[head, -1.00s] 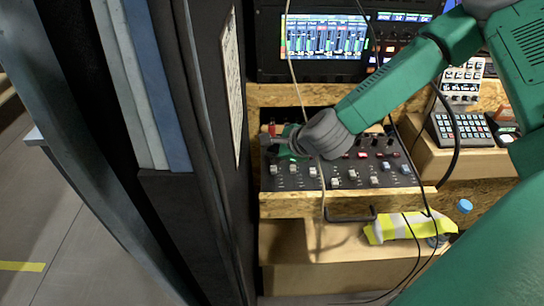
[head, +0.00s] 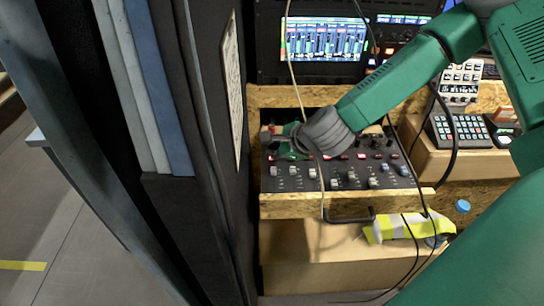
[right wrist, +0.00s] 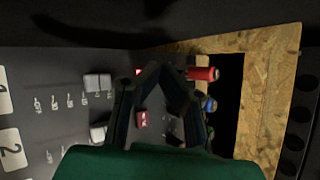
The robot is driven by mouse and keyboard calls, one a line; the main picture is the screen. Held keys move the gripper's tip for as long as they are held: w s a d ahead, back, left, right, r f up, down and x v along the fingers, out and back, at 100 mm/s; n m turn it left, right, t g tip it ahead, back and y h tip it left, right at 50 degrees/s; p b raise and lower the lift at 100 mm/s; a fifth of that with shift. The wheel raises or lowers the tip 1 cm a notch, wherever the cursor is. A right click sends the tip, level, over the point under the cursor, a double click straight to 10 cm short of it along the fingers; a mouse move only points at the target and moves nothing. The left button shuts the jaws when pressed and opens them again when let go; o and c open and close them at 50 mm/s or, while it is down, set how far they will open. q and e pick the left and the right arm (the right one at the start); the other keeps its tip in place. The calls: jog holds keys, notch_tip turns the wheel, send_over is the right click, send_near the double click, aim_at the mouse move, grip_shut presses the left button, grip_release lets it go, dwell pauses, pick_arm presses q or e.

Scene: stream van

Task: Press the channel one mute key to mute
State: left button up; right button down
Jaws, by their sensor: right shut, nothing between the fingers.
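The mixer (head: 340,181) is a dark panel with rows of faders and small keys on a wooden shelf. My right gripper (head: 267,137) is shut and empty over its far left corner. In the right wrist view the closed fingertips (right wrist: 153,70) are beside a small red key (right wrist: 139,72) in line with the label 1 (right wrist: 4,92), partly hidden by a finger. Contact cannot be told. A second red key (right wrist: 142,119) lies in line with the label 2 (right wrist: 11,148). Whether the first key is lit is unclear. My left gripper is out of view.
A red plug (right wrist: 203,73) stands close past the fingertips. A dark wall panel (head: 215,140) rises close left of the mixer. Thin cables hang across the mixer. A screen (head: 323,38) is behind, and a keypad unit (head: 460,130) is to the right.

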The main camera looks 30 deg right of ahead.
jog(key=shift+r+p, duration=2.6)
jog(key=shift+r, duration=0.5)
jog(key=shift+f, duration=0.1)
